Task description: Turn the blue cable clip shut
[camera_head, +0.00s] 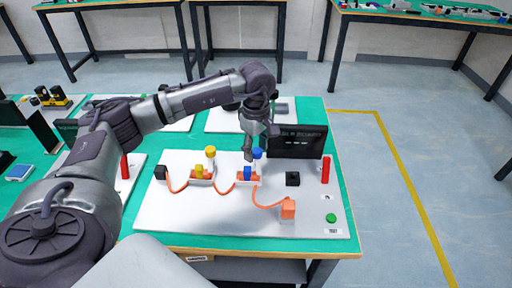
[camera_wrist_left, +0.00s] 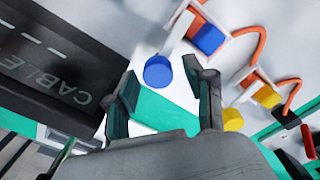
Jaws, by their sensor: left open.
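The blue cable clip shows a blue block (camera_head: 248,173) on a pale base, with the orange cable (camera_head: 265,204) running through it. A round blue knob (camera_head: 257,153) stands just behind the block. In the left wrist view the blue block (camera_wrist_left: 208,39) sits beside a white upright plate (camera_wrist_left: 178,32), and the blue knob (camera_wrist_left: 158,72) lies beyond and between my fingertips. My left gripper (camera_wrist_left: 168,82) is open with nothing between its fingers. In the head view it (camera_head: 256,147) points down close to the blue knob; contact cannot be told. My right gripper is out of view.
A yellow block (camera_head: 199,171) and yellow knob (camera_head: 210,152) stand left of the blue ones. A dark screen (camera_head: 298,142) stands close on the right.

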